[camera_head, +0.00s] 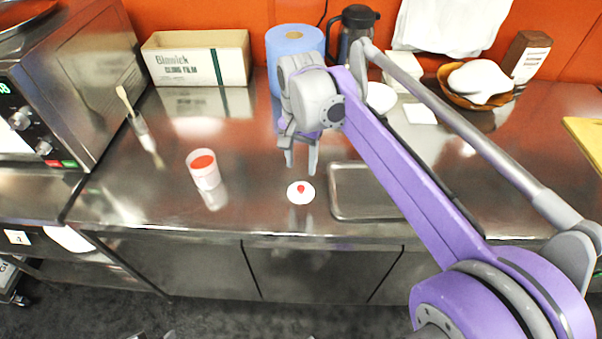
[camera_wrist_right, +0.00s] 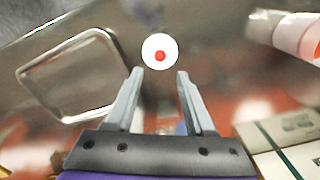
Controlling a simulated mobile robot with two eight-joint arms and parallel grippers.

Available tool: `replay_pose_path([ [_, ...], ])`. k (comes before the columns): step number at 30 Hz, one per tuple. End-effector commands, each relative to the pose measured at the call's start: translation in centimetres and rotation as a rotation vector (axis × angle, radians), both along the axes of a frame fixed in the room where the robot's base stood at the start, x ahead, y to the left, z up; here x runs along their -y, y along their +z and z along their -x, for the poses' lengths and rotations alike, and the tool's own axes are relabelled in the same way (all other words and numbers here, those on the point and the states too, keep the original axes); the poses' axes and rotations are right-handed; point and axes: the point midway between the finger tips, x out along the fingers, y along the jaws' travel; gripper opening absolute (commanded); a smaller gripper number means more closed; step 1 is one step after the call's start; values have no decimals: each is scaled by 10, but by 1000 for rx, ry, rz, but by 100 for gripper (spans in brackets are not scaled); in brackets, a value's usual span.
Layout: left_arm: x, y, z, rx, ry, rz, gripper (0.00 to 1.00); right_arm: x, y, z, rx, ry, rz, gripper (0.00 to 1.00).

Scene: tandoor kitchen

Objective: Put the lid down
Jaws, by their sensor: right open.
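The lid (camera_head: 301,192) is a small white disc with a red knob, lying on the steel counter near its front edge. My right gripper (camera_head: 301,170) is open and empty, just above and behind the lid. In the right wrist view the lid (camera_wrist_right: 160,50) shows just beyond the open fingertips (camera_wrist_right: 158,75), apart from both. A white cup (camera_head: 206,172) with red contents stands open to the left of the lid. At the bottom edge of the head view, small grey parts (camera_head: 150,335) may be my left gripper, but too little shows to tell its state.
A shallow steel tray (camera_head: 336,205) lies right of the lid. A cling film box (camera_head: 197,60), blue roll (camera_head: 293,45) and dark jug (camera_head: 357,25) stand at the back. An oven (camera_head: 75,75) bounds the left. Bare counter lies between cup and lid.

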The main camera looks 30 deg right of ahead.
Motion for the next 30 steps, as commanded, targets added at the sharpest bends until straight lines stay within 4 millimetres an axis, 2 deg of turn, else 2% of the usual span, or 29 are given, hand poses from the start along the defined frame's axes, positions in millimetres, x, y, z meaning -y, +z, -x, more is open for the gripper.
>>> replay_pose_path([
  [3, 0, 3, 0, 1, 0, 0, 50, 0, 21, 0, 0, 0, 0, 54],
  [9, 0, 5, -1, 1, 0, 0, 50, 0, 35, 0, 0, 0, 0, 54],
  [25, 0, 5, -1, 2, 0, 0, 50, 0, 36, 1, 1, 2, 0, 54],
  [30, 0, 14, -2, 5, 0, 0, 50, -10, 32, 16, 49, 100, 9, 54],
])
